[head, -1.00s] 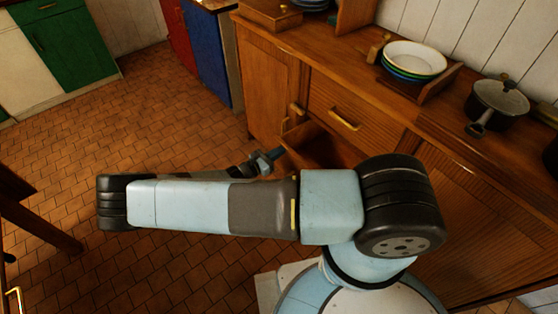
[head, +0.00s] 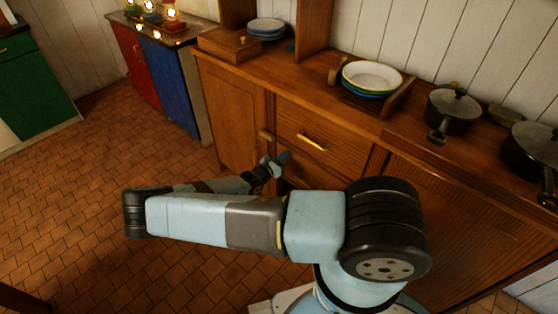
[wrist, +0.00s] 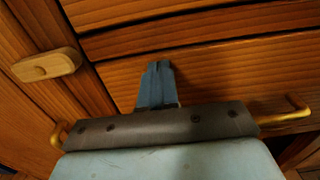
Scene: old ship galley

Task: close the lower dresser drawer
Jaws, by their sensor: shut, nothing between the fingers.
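The wooden dresser (head: 228,115) has an upper drawer (head: 325,138) with a brass handle. The lower drawer, below it, is largely hidden by my arm in the head view. Its wooden front (wrist: 225,75) fills much of the wrist view, under a dark horizontal gap. I cannot tell whether it sits flush. My gripper (head: 284,157) is shut and empty, with its fingertips (wrist: 158,66) at the drawer front; contact is unclear. Brass handle ends (wrist: 292,110) show on both sides of my gripper body, which hides the middle.
A wooden latch (wrist: 45,65) is on the cabinet door to the left. Tiled floor (head: 70,210) is open at left.

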